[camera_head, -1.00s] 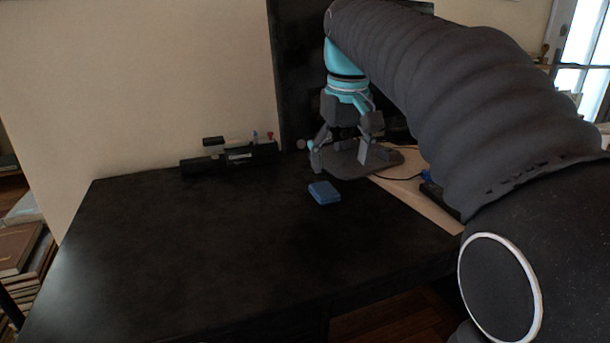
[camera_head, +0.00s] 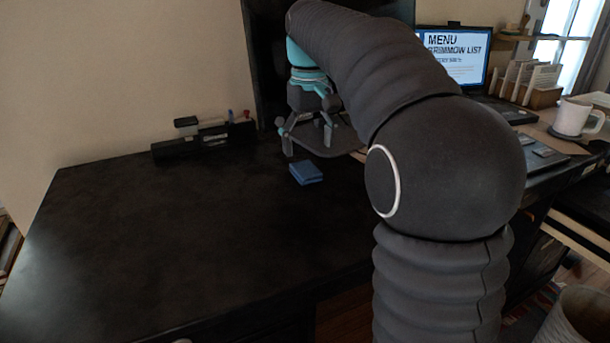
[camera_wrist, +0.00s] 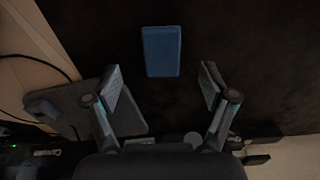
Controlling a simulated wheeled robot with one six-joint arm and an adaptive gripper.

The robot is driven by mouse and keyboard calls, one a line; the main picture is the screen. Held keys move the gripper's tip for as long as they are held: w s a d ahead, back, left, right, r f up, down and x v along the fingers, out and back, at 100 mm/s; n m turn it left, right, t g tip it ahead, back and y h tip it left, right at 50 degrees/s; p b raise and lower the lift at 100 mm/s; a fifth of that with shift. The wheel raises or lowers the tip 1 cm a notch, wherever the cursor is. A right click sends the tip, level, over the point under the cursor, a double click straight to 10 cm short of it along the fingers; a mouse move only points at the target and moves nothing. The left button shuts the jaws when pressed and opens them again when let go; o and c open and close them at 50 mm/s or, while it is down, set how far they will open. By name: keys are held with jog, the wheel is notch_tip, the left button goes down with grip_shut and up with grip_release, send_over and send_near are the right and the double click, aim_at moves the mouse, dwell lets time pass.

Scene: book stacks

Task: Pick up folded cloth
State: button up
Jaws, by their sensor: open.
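The folded cloth (camera_head: 306,173) is a small blue rectangle lying flat on the dark desk. It also shows in the wrist view (camera_wrist: 161,51), ahead of the space between my fingertips. My gripper (camera_head: 308,148) is open and empty, with its two fingers spread wide in the wrist view (camera_wrist: 164,84). In the head view it hangs above the desk, just behind the cloth, and does not touch it.
A dark pen organiser (camera_head: 203,139) stands at the desk's back edge. A grey flat base (camera_wrist: 65,107) lies beside the cloth. A monitor (camera_head: 456,52), letter rack (camera_head: 527,82) and white mug (camera_head: 576,118) are at right. The desk's left and front are clear.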

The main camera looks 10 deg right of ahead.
aim_at(305, 168)
jog(key=shift+w+a+f+b, duration=0.15)
jog(key=shift+w+f+b, duration=0.05)
jog(key=shift+f, duration=1.2)
jog(key=shift+w+a+f+b, duration=0.1)
jog(key=shift+w+f+b, duration=0.1)
jog(key=shift+f, duration=1.2)
jog(key=shift+c, duration=0.2)
jog(key=c, duration=1)
